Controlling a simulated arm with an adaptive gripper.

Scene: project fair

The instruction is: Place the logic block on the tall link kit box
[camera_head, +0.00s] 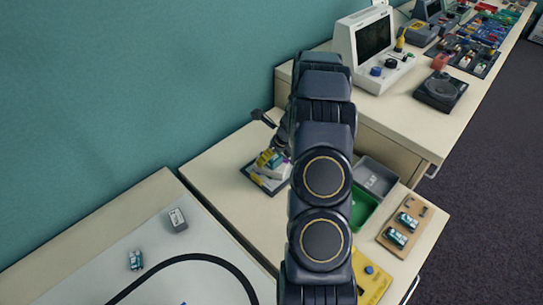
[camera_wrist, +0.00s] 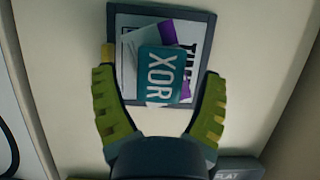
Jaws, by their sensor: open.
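The logic block, a teal block marked XOR (camera_wrist: 162,72), lies between my gripper's fingers (camera_wrist: 160,66) in the wrist view. The open yellow-green fingers stand on either side, with a gap at each. Beneath the block shows a white and purple box (camera_wrist: 130,62), probably the link kit box; its height and contact with the block are unclear from above. The box is over a dark-rimmed tray (camera_wrist: 207,18). In the head view, my gripper (camera_head: 270,159) is above this tray (camera_head: 253,179), and my arm hides part of the area.
A grey bin (camera_head: 375,178) and a green bin (camera_head: 364,207) stand to the right. A wooden board (camera_head: 425,225) holds two teal-and-white blocks. A yellow case (camera_head: 372,277) lies in front. A higher desk with a white computer (camera_head: 367,45) is behind. The tabletop left of the tray is clear.

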